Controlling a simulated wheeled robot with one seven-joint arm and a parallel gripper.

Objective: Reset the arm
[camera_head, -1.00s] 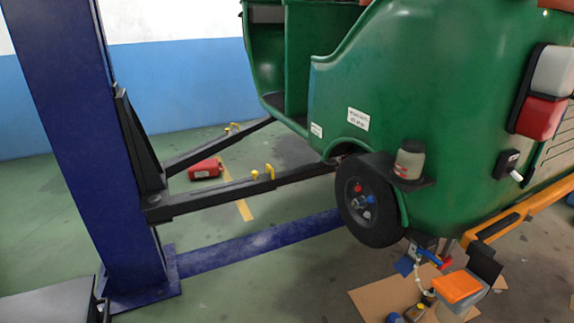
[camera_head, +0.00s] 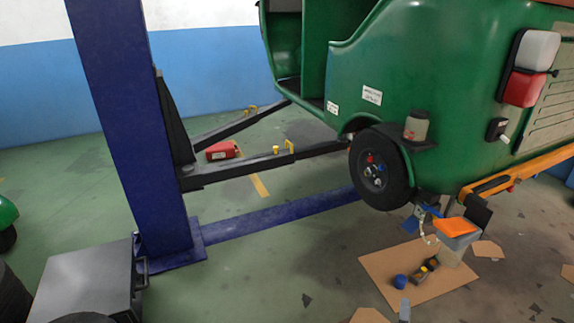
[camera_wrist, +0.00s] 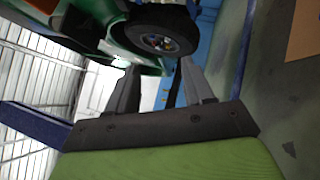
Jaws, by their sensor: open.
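My gripper (camera_wrist: 159,66) shows in the wrist view with its two grey fingers spread apart and nothing between them. The wheel of the green rickshaw (camera_wrist: 155,42) shows beyond the fingertips, apart from them as far as I can tell. In the head view the rickshaw (camera_head: 440,80) stands at the right, with its dark rear wheel (camera_head: 380,172) clear to see. My arm and gripper cannot be made out in the head view.
A blue lift post (camera_head: 130,120) stands left of centre, with black lift arms (camera_head: 240,165) reaching toward the rickshaw. A grey metal box (camera_head: 85,285) is at lower left. A red case (camera_head: 221,150) lies behind the lift arms. Cardboard (camera_head: 385,270) with small items lies at lower right.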

